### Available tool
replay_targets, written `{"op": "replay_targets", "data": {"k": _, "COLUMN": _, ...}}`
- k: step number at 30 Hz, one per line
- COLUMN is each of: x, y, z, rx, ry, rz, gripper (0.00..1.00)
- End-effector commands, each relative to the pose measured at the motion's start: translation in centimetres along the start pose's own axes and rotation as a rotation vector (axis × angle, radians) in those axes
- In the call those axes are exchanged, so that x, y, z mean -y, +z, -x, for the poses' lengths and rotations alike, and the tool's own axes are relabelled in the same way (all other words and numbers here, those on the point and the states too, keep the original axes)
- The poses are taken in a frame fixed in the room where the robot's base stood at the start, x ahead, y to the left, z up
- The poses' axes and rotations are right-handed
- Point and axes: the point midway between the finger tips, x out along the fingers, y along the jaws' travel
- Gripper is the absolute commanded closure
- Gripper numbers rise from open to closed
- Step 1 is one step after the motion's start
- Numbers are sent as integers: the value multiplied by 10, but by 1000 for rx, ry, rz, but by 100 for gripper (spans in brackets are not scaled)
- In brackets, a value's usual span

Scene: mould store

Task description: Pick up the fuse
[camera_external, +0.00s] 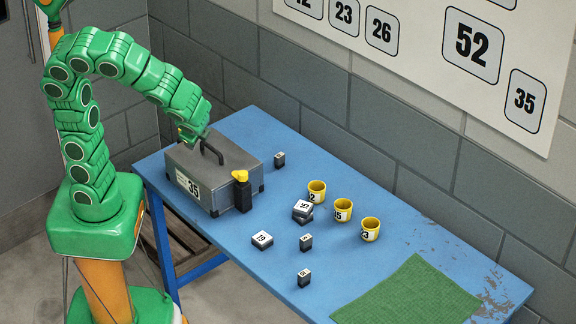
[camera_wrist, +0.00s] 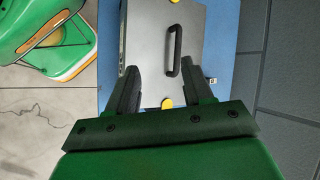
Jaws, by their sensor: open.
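No single object is clearly marked as the fuse. Several small dark blocks with white number labels are on the blue table: one upright behind the case (camera_external: 280,159), one upright near the middle (camera_external: 306,241), and one upright near the front edge (camera_external: 304,277). A flatter block labelled 19 (camera_external: 262,240) lies apart, and a small stack of flat blocks (camera_external: 303,208) is by the cups. My gripper (camera_wrist: 160,75) is open and empty above the grey case (camera_external: 215,175), its fingers on either side of the case's black handle (camera_wrist: 174,50) in the wrist view.
Three yellow numbered cups (camera_external: 343,210) stand in a row near the wall. A green mat (camera_external: 410,295) covers the right end of the blue table (camera_external: 375,250). A block wall runs behind.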

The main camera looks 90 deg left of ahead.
Motion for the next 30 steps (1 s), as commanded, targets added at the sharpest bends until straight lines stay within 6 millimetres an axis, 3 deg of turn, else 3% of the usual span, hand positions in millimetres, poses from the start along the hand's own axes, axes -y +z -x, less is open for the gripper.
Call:
{"op": "replay_targets", "data": {"k": 9, "x": 29, "y": -68, "z": -2, "rx": 30, "ry": -250, "rz": -240, "gripper": 49}}
{"op": "replay_targets", "data": {"k": 16, "x": 34, "y": -127, "z": 4, "rx": 39, "ry": -423, "rz": -440, "gripper": 49}}
{"op": "replay_targets", "data": {"k": 23, "x": 22, "y": -189, "z": 9, "rx": 53, "ry": -587, "rz": -663, "gripper": 49}}
{"op": "replay_targets", "data": {"k": 30, "x": -11, "y": -256, "z": 14, "rx": 56, "ry": -750, "rz": -913, "gripper": 49}}
